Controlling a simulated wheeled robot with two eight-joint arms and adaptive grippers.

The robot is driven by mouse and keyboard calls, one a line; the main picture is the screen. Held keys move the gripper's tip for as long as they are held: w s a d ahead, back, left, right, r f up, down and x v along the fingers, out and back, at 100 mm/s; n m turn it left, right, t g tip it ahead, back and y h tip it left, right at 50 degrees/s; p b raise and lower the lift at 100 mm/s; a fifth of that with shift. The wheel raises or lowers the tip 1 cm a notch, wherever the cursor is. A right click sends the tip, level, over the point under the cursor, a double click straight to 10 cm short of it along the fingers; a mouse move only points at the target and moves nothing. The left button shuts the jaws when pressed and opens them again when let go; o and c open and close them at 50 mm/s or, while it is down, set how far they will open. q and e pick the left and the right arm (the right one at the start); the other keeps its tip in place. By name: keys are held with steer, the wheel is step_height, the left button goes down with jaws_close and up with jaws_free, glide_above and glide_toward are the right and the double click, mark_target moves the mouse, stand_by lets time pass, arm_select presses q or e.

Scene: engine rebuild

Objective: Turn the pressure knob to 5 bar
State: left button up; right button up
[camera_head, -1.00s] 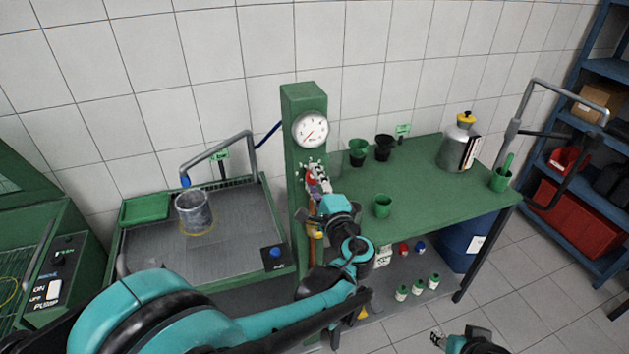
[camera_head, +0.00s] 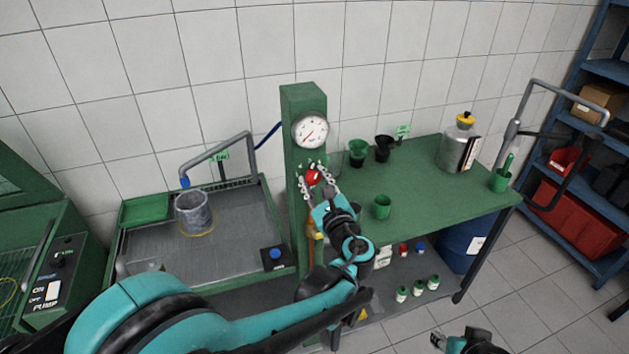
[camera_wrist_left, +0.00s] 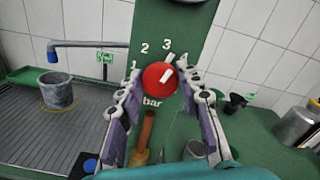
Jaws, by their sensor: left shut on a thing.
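The red pressure knob (camera_head: 313,177) is on the front of the green post (camera_head: 294,160). In the left wrist view the knob (camera_wrist_left: 160,78) has a white mark toward the upper right, near the 3; the numbers 1, 2 and 3 show around it and "bar" below. My left gripper (camera_head: 320,178) is shut on the knob, one finger on each side of it. In the left wrist view its fingers (camera_wrist_left: 160,82) hide the right part of the scale. The round gauge (camera_head: 310,130) above has its needle toward the lower left. My right gripper (camera_head: 438,341) is low at the bottom edge, away from the post.
A green bench (camera_head: 425,185) right of the post holds a green cup (camera_head: 382,207), funnels and a metal can (camera_head: 458,148). Blue shelves (camera_head: 590,160) stand far right.

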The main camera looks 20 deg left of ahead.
arm_select(q)
steer(key=m, duration=0.7)
steer(key=shift+d, duration=0.1)
steer(key=m, duration=0.6)
steer(key=shift+f+m, duration=0.1)
steer(key=shift+m, duration=0.3)
steer(key=o, duration=1.2)
steer(key=shift+c, duration=0.2)
steer(key=shift+d, duration=0.1)
steer(key=v, duration=1.2)
